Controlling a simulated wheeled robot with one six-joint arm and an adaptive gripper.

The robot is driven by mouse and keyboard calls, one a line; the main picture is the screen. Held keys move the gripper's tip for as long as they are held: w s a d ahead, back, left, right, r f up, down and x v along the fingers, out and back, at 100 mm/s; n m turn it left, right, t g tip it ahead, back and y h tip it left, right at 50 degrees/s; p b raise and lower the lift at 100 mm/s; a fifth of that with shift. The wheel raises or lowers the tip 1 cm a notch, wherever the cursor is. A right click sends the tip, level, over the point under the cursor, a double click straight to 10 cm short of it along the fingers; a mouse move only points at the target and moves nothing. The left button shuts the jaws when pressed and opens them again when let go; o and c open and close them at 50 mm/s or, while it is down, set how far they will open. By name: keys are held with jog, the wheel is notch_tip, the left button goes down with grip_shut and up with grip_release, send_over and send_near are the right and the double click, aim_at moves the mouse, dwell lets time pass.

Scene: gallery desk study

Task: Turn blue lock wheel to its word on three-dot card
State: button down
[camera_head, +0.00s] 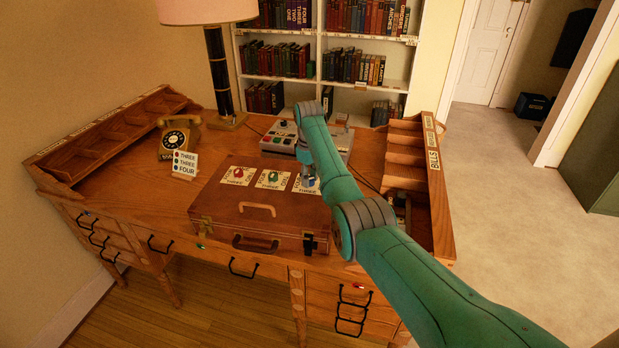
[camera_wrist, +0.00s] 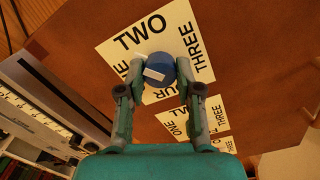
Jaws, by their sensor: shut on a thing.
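The blue lock wheel (camera_wrist: 161,67) sits on a white plate (camera_wrist: 112,49) on the brown case (camera_head: 228,213). TWO, THREE and parts of ONE and FOUR show around it in the wrist view. My gripper (camera_wrist: 160,74) is shut on the wheel, one finger on each side. The wheel's white mark lies on its lower left, on the side toward ONE. In the head view the wheel (camera_head: 310,182) is partly hidden under my gripper. The three-dot card (camera_head: 185,163) stands behind the case at left and reads THREE, THREE, FOUR; its lowest dot looks dark blue.
Red (camera_head: 238,171) and green (camera_head: 272,176) wheels sit on their own plates left of the blue one. A grey box with buttons (camera_head: 277,142) stands behind the case. A telephone (camera_head: 178,138) and a lamp (camera_head: 217,75) stand farther back. Wooden racks (camera_head: 407,155) line the desk's right side.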

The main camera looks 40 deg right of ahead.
jog(key=m, duration=0.5)
jog(key=shift+m, duration=0.3)
jog(key=m, duration=1)
jog(key=shift+m, duration=0.4)
jog(key=m, duration=2)
jog(key=shift+m, duration=2.6)
